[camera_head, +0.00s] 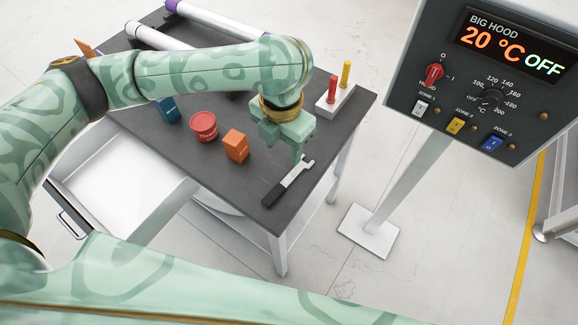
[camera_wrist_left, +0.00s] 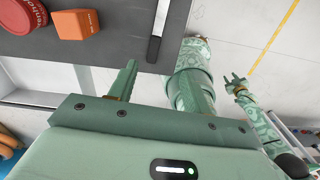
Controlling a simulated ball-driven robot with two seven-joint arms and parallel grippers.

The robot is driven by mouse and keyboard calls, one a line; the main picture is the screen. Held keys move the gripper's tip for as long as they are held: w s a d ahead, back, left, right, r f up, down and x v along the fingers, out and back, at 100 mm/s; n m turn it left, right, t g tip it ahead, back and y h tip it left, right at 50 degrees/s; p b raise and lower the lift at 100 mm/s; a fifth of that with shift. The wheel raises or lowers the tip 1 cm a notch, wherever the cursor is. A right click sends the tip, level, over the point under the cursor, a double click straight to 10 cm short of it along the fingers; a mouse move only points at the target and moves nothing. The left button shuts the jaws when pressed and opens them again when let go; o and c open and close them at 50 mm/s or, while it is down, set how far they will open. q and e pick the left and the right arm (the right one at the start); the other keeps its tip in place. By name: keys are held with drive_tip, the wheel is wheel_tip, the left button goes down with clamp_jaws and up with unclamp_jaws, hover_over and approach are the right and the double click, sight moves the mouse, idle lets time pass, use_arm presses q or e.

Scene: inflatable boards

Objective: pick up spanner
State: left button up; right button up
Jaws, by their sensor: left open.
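The spanner (camera_head: 288,183) lies flat near the front right edge of the dark tabletop, with a black handle and a silver open head. My left gripper (camera_head: 302,155) is open and empty above the tabletop, close to the spanner's silver head. In the left wrist view, the spanner (camera_wrist_left: 155,48) lies beyond the fingertips, with part of it cut off at the top. My right gripper (camera_wrist_left: 236,82) shows small in the left wrist view, away from the table; its jaws are too small to judge.
An orange block (camera_head: 235,146), a red tin (camera_head: 203,126) and a blue block (camera_head: 168,110) stand left of the spanner. A white holder (camera_head: 333,98) with red and yellow pegs stands behind it. An open drawer (camera_head: 125,190) juts out left. A control panel (camera_head: 480,80) stands right.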

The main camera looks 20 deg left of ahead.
use_arm(q)
drive_tip(key=b, duration=0.3)
hover_over(282, 185)
wheel_tip(282, 185, down, 8)
drive_tip(key=r, duration=0.1)
drive_tip(key=f, duration=0.1)
drive_tip(key=f+b, duration=0.1)
drive_tip(key=f, duration=0.1)
drive_tip(key=shift+s+d+f, duration=0.2)
drive_tip(key=shift+d, duration=0.05)
drive_tip(key=shift+f+b, duration=0.35)
drive_tip(key=f+b, duration=0.2)
drive_tip(key=f, duration=0.1)
drive_tip(key=f+b, duration=0.1)
drive_tip(key=f, duration=0.1)
drive_tip(key=shift+w+a+f, duration=0.15)
drive_tip(key=shift+w+a, duration=0.1)
drive_tip(key=shift+a, duration=0.05)
drive_tip(key=shift+r, duration=0.2)
use_arm(e)
drive_tip(key=s+f, duration=0.3)
drive_tip(key=f, duration=0.4)
drive_tip(key=shift+f+g, duration=0.2)
drive_tip(key=shift+g, duration=0.1)
use_arm(q)
clamp_jaws()
use_arm(e)
drive_tip(key=shift+s, duration=0.1)
use_arm(q)
drive_tip(key=shift+r, duration=0.1)
